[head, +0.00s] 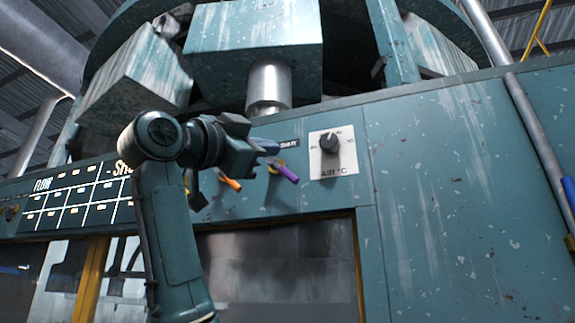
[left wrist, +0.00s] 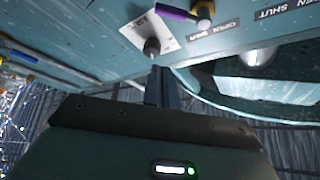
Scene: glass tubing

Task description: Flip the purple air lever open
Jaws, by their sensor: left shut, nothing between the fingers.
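The purple air lever (head: 287,173) juts from the teal panel and slopes down to the right in the head view. It also shows at the top of the left wrist view (left wrist: 178,12), beside a metal pivot. My left gripper (head: 268,146) is shut and empty, just above and left of the lever in the head view. In the left wrist view its closed fingers (left wrist: 161,72) point towards the panel, with the lever beyond them. I cannot tell whether they touch anything. The lever's own label is partly hidden by the gripper in the head view. My right gripper is not in view.
A dial on a white plate marked AIR °C (head: 315,168) is right of the lever. An orange-handled lever (head: 230,183) is to its left. A FLOW panel (head: 75,200) is farther left. OPEN and SHUT labels (left wrist: 215,30) show in the wrist view.

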